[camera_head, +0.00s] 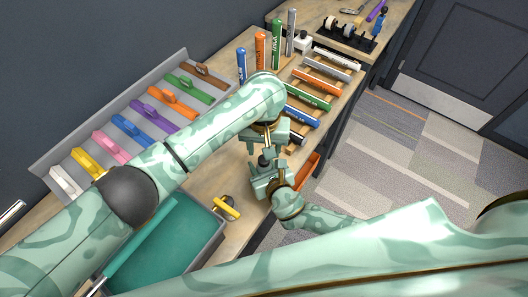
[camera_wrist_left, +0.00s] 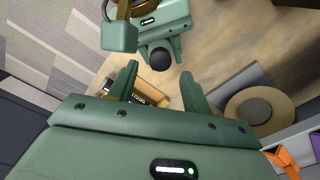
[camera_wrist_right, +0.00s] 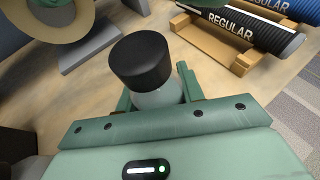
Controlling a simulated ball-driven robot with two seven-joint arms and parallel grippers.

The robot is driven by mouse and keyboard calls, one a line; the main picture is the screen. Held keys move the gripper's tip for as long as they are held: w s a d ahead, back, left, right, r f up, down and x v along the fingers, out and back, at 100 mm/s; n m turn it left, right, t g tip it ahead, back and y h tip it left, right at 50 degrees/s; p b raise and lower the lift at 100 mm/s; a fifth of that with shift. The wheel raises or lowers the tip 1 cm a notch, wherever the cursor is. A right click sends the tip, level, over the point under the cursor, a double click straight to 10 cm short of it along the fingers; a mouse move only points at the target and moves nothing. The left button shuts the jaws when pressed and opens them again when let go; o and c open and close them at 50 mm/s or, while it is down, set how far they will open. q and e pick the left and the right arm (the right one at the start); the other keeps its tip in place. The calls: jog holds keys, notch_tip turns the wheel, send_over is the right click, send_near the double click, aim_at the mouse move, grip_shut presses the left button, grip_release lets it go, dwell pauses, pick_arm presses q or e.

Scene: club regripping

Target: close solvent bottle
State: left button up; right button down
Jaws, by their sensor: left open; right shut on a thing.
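The solvent bottle, a pale bottle (camera_wrist_right: 160,97) with a wide black cap (camera_wrist_right: 140,60), stands between the fingers of my right gripper (camera_wrist_right: 158,88), which is shut on its body. The black cap sits at the bottle's top in the right wrist view. It also shows in the left wrist view (camera_wrist_left: 161,60), between the right gripper's fingers. My left gripper (camera_wrist_left: 158,75) is open, its fingertips spread, with the cap just beyond them. In the head view my left gripper (camera_head: 267,136) is directly above my right gripper (camera_head: 263,172); the bottle is mostly hidden there.
A wooden rack holds several coloured grips (camera_head: 308,99) beside the grippers. A grey organizer (camera_head: 52,160) with coloured items lines the wall. A teal-lined tray (camera_head: 165,245) and a yellow-handled tool (camera_head: 227,208) are near the front. An orange tray (camera_head: 303,174) is at the bench edge.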

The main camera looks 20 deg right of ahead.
pick_arm(q)
jog(key=shift+r, duration=0.2)
jog(key=o, duration=0.5)
jog(key=shift+o, duration=0.2)
notch_tip(320, 180, up, 12)
dwell(0.3)
pick_arm(e)
jog(key=c, duration=0.8)
grip_release()
